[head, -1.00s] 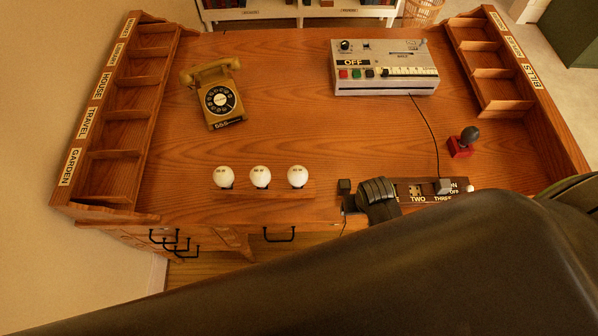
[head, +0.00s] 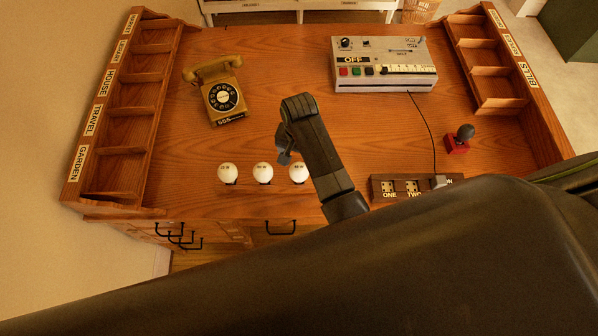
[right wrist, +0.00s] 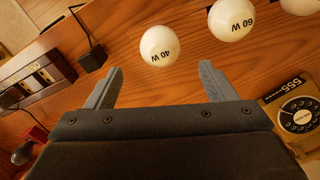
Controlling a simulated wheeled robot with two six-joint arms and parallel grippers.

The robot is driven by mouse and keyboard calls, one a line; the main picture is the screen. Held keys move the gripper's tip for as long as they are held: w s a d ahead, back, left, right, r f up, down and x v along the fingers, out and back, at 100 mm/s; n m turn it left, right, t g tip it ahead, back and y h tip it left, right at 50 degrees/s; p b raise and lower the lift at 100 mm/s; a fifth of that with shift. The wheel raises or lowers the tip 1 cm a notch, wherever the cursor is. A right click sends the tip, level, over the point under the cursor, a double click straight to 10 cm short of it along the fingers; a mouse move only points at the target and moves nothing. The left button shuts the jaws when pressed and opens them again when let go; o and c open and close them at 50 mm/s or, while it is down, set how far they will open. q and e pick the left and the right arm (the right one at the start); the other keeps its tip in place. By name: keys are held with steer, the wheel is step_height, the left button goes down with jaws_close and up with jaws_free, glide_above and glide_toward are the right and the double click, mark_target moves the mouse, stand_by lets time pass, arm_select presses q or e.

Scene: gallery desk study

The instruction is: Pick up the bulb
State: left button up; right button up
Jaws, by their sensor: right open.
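Three white bulbs stand in a row near the front of the wooden desk in the head view: a left bulb (head: 228,173), a middle bulb (head: 263,172) and a right bulb (head: 298,172). In the right wrist view the nearest bulb reads 40 W (right wrist: 159,46), and the one beside it reads 60 W (right wrist: 232,18). My right gripper (head: 286,145) is over the desk, just behind the right bulb in the head view. In the wrist view its jaws (right wrist: 160,85) are open and empty, with the 40 W bulb beyond the fingertips. My left gripper is not in view.
A yellow rotary phone (head: 219,92) stands behind the bulbs. A grey control box (head: 384,65) sits at the back right. A socket strip (head: 405,187) with a corded plug and a red-based joystick (head: 459,139) are at the right. Shelf racks line both desk sides.

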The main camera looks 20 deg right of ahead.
mark_target(300, 167)
step_height(300, 167, down, 6)
steer(key=shift+f, duration=0.25)
step_height(300, 167, down, 4)
steer(key=shift+r+b, duration=0.25)
steer(key=shift+b, duration=0.45)
steer(key=shift+f+b, duration=0.3)
steer(key=shift+f, duration=0.05)
steer(key=c, duration=0.9)
